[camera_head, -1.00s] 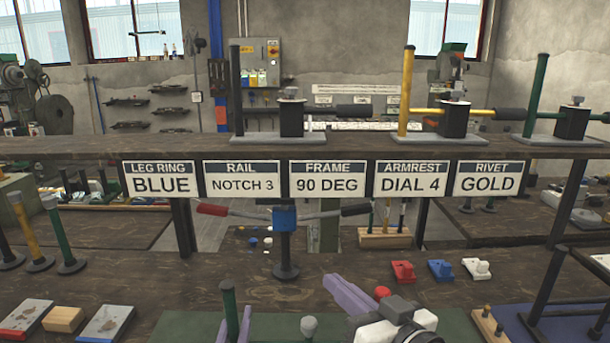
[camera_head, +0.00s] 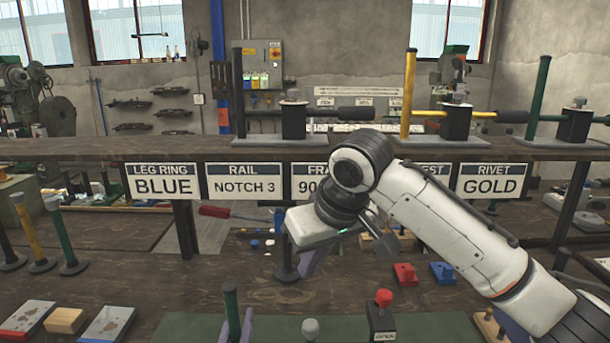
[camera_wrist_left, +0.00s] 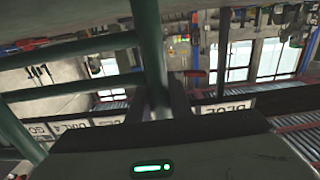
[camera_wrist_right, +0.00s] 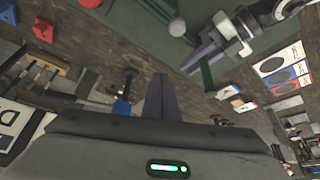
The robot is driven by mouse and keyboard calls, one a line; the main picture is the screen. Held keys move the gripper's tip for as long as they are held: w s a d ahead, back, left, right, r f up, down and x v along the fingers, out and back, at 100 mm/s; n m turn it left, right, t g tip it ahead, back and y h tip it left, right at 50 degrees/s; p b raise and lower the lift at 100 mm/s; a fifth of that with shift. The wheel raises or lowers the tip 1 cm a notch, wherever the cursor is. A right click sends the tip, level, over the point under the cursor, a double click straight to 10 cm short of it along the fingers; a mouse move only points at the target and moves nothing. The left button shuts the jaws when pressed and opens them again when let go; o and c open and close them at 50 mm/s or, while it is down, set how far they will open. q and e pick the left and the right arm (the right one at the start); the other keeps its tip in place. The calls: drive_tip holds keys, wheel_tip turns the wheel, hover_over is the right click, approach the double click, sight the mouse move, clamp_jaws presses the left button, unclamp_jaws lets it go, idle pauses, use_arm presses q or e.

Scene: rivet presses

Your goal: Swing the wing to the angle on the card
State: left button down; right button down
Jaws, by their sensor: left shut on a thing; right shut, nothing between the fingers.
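My left gripper (camera_head: 245,326) is low in the head view, shut on a green upright post (camera_head: 230,302). The left wrist view shows the green post (camera_wrist_left: 150,50) between the fingers, with green crossbars (camera_wrist_left: 80,85) beside it. I cannot tell which part is the wing, or its angle. My right gripper (camera_head: 308,264) is shut and empty, pointing down over the bench; its fingers also show in the right wrist view (camera_wrist_right: 160,97).
A red button box (camera_head: 382,315), a red block (camera_head: 405,274) and a blue block (camera_head: 443,272) stand to the right. Yellow and green posts (camera_head: 60,235) stand at left.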

sight(310, 330)
wheel_tip(310, 330, down, 10)
drive_tip(key=shift+d+r, duration=0.15)
drive_tip(key=shift+d, duration=0.1)
idle(0.5)
idle(1.8)
drive_tip(key=shift+s+a, duration=0.2)
drive_tip(key=shift+s, duration=1.5)
drive_tip(key=shift+s, duration=1.05)
